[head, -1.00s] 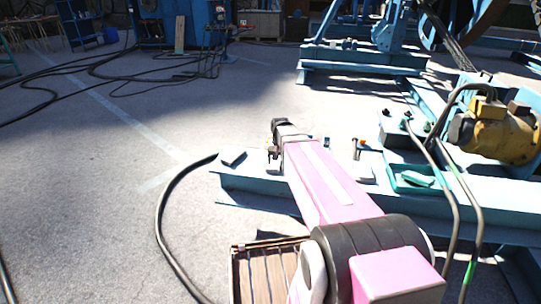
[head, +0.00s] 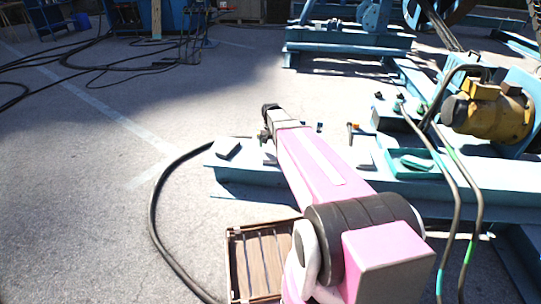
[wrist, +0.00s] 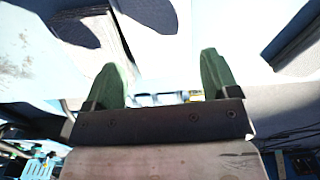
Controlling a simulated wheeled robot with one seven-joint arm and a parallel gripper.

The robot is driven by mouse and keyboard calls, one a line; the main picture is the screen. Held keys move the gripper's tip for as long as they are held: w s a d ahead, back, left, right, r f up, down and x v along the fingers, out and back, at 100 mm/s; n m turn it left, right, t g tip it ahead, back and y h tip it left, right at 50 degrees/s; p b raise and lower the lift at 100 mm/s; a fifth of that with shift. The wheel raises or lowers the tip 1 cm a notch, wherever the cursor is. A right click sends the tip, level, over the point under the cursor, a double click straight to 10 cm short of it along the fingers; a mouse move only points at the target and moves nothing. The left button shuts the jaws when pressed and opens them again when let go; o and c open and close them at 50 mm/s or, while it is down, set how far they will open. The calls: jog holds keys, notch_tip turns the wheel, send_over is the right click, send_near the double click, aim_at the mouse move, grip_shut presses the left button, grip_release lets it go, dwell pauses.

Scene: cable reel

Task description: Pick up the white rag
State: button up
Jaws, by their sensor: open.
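I cannot pick out the white rag with certainty. In the head view a small pale thing (head: 364,160) lies on the light blue beam (head: 460,190), just right of my pink arm; it may be a rag or a block. My gripper shows in the wrist view (wrist: 162,75) as two green fingers, spread apart with nothing between them.
A teal tray (head: 392,166) and a yellow motor (head: 490,115) are to the right. A wooden crate (head: 232,270) is at the bottom.

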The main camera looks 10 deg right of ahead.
aim_at(270, 152)
jog(key=f, duration=0.3)
jog(key=s+f, duration=0.1)
jog(key=shift+a+f, duration=0.15)
jog(key=shift+f, duration=0.25)
jog(key=shift+w+f, duration=0.1)
jog(key=shift+f, duration=0.2)
jog(key=shift+r, duration=0.1)
jog(key=shift+c, duration=0.6)
jog(key=c, duration=0.5)
jog(key=shift+o, duration=0.2)
jog(key=shift+r, duration=0.1)
jog(key=shift+r, duration=0.1)
